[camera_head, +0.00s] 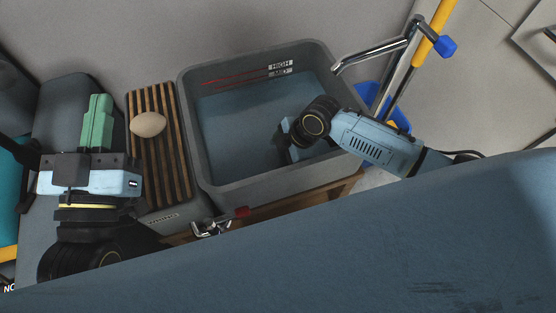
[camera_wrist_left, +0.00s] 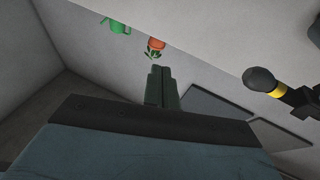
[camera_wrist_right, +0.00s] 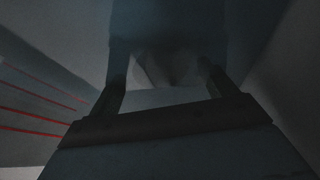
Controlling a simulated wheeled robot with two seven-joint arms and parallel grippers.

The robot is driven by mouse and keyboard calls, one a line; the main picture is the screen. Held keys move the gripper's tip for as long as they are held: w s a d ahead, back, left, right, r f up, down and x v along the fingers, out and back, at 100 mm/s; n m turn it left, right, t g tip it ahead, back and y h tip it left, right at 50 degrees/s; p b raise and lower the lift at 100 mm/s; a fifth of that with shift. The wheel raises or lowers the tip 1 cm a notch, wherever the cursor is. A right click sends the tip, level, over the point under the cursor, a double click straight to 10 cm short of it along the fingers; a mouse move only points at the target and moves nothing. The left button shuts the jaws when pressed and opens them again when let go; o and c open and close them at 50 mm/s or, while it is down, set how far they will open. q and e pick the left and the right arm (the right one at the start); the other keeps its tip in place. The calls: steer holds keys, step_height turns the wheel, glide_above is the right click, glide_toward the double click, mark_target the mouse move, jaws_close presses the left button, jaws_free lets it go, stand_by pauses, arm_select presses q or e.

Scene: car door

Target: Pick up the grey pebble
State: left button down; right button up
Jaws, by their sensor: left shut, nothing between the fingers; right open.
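A dim, blurred greyish rounded shape (camera_wrist_right: 165,68) shows between and beyond the fingers in the right wrist view; it may be the grey pebble, but I cannot tell. No grey pebble is visible in the head view, where my right arm hides part of the basin. My right gripper (camera_wrist_right: 163,85) is open, pointing down into the grey basin (camera_head: 187,115), at its right side. A beige, egg-shaped stone (camera_head: 148,125) lies on the slatted wooden rack (camera_head: 160,185). My left gripper (camera_head: 99,100) is shut and empty, left of the rack; its green fingers show in the left wrist view (camera_wrist_left: 159,75).
The basin holds bluish water (camera_head: 235,125), with red level lines and HIGH and MID labels on its back wall. A metal tap (camera_head: 370,57) reaches over its back right corner. A blue bucket (camera_head: 390,108) stands right of it. A large blue surface (camera_head: 400,240) fills the foreground.

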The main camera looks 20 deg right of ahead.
steer(key=shift+a+f, duration=0.2)
steer(key=shift+f, duration=0.15)
arm_select(q)
steer(key=shift+s+d+r+t, duration=0.1)
steer(key=shift+s+r+t, duration=0.2)
steer(key=shift+r+t, duration=0.4)
arm_select(e)
steer(key=shift+w, duration=0.1)
steer(key=c, duration=0.9)
arm_select(q)
steer(key=shift+r, duration=0.1)
arm_select(e)
steer(key=shift+r, duration=0.15)
